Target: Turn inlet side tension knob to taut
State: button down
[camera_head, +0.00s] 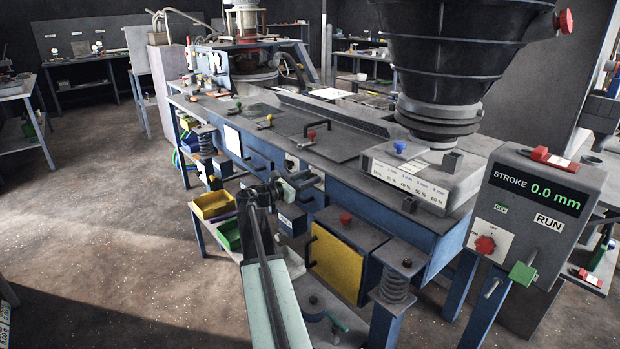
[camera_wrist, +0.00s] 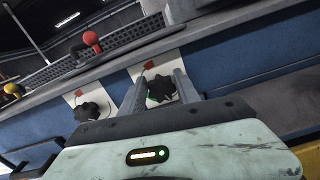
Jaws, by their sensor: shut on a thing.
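Two black lobed knobs sit on white plates with red marks on the blue side of the screen. In the wrist view, the right knob (camera_wrist: 161,88) is between the two fingers of my gripper (camera_wrist: 157,86), which is shut on it. A small green patch shows beside this knob. The left knob (camera_wrist: 92,110) stands free, apart from the fingers. In the head view, my gripper (camera_head: 303,180) reaches the machine's side, and the left knob (camera_head: 290,164) shows just beyond it. The gripped knob is mostly hidden there. I cannot read which plate is the inlet side.
The hopper (camera_head: 445,60) stands above the machine's right end. A control box (camera_head: 535,215) reads STROKE 0.0 mm. A yellow panel (camera_head: 337,266) and a spring (camera_head: 394,287) are right of my arm. Yellow and green bins (camera_head: 213,204) are at left. Floor at left is open.

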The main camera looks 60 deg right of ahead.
jog(key=shift+s+a+f+m+b, duration=0.1)
jog(key=shift+s+f+m+b, duration=0.1)
jog(key=shift+m, duration=2.6)
jog(key=shift+s+a+f+m+b, duration=0.1)
jog(key=shift+s+f+m+b, duration=0.15)
jog(key=shift+m, duration=2.55)
jog(key=shift+s+a+f+m+b, duration=0.1)
jog(key=shift+s+f+m+b, duration=0.1)
jog(key=shift+m, duration=2.6)
jog(key=shift+w, duration=0.1)
jog(key=c, duration=0.9)
grip_release()
jog(key=v, duration=0.8)
